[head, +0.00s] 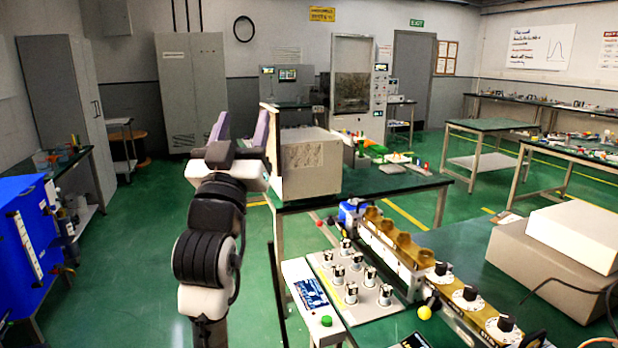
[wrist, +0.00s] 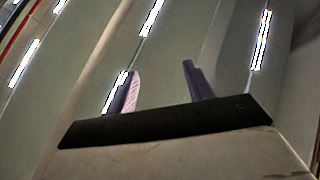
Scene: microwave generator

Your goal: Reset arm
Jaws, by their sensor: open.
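My gripper (head: 240,130) is raised at the upper left of centre in the head view, with its two purple fingers pointing up. The fingers stand apart and nothing is between them. In the wrist view my gripper (wrist: 160,88) also shows open and empty, with the ceiling and its strip lights behind it. My arm rises from the bottom of the head view, bent at a dark ribbed joint.
A grey box-shaped unit (head: 312,165) stands on a table just right of my gripper. A bench with a control panel (head: 350,282), brass-coloured parts (head: 400,245) and cardboard boxes (head: 545,262) fills the lower right. Green floor (head: 140,225) is clear to the left.

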